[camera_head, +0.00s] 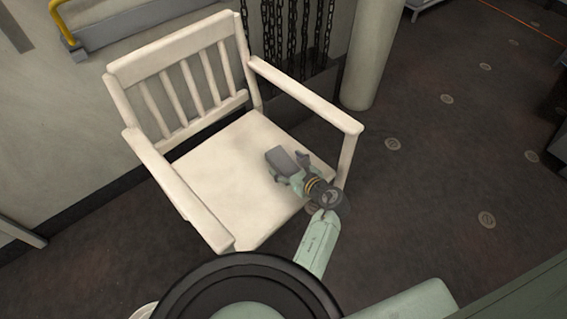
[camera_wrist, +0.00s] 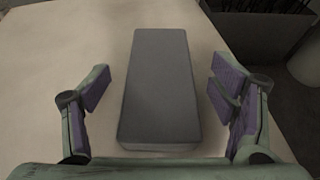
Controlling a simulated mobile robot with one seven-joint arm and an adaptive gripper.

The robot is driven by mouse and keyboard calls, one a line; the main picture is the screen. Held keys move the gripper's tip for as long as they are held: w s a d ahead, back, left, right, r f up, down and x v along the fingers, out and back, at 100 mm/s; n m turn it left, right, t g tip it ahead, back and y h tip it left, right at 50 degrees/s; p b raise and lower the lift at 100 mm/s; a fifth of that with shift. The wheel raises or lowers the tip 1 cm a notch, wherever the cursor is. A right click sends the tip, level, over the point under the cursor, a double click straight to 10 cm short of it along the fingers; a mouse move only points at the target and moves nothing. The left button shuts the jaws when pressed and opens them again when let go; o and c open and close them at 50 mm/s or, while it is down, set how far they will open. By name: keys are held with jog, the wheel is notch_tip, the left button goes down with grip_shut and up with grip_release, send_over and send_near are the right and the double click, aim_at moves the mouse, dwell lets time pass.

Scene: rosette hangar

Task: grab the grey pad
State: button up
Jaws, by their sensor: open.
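The grey pad (camera_wrist: 160,90) is a flat rectangular block with rounded edges. It lies on the seat of a cream chair (camera_head: 210,185), and the seat also shows in the wrist view (camera_wrist: 60,50). In the head view the pad (camera_head: 281,160) shows beside my gripper near the seat's right side, partly hidden by it. My gripper (camera_wrist: 160,92) is open, with one purple-lined finger on each side of the pad and a gap to each. I cannot tell how high the fingertips are above the seat.
The chair has a slatted back and two armrests; the right armrest (camera_head: 305,95) is close to my arm. A pale column (camera_head: 374,55) and hanging dark chains (camera_head: 292,40) stand behind the chair.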

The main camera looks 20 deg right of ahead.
jog(key=shift+x, duration=1.15)
jog(key=c, duration=1.2)
